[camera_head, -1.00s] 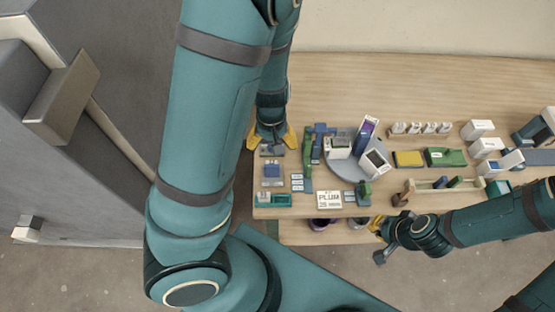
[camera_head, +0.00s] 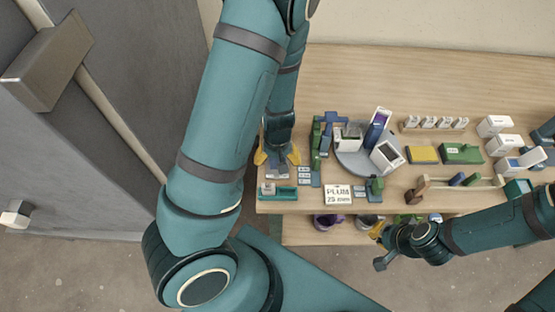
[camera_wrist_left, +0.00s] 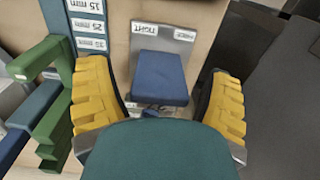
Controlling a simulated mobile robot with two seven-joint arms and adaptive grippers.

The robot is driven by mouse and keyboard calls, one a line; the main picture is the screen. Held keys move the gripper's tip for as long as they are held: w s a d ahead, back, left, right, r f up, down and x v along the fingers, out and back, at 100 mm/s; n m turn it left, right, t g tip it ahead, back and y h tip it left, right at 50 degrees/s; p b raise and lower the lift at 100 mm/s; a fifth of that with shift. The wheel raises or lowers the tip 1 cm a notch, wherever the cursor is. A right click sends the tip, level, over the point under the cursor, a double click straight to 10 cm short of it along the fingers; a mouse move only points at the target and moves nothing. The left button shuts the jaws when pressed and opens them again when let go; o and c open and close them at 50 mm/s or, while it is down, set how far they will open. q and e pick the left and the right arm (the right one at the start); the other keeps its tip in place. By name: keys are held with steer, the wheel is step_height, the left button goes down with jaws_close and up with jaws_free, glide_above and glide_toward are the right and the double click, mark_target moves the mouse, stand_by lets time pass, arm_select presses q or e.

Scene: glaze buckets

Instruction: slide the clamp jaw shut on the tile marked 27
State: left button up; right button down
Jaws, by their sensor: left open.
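In the left wrist view, a blue block (camera_wrist_left: 162,78) sits on a grey plate (camera_wrist_left: 165,42) with a label that seems to read TIGHT and a second small label. It looks like the clamp's sliding jaw. My left gripper (camera_head: 277,159) is open above it, one yellow finger on each side, with gaps between fingers and block. In the head view the gripper covers the block, and only the plate's front (camera_head: 278,173) shows. I cannot make out a tile marked 27. My right gripper (camera_head: 378,229) is low at the table's front edge, its opening unclear.
A blue board with size labels (camera_wrist_left: 88,27) and green bracket parts (camera_wrist_left: 55,95) stand close left in the wrist view. A teal tray (camera_head: 285,194) lies in front of the plate. A PLUM sign (camera_head: 338,194) and grey turntable (camera_head: 352,160) are to the right.

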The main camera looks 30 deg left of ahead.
arm_select(q)
steer(key=c, duration=1.3)
steer(key=shift+w, duration=0.15)
steer(key=shift+c, duration=0.2)
steer(key=o, duration=1.3)
steer(key=shift+o, duration=0.2)
step_height(320, 180, up, 11)
steer(key=shift+r, duration=0.55)
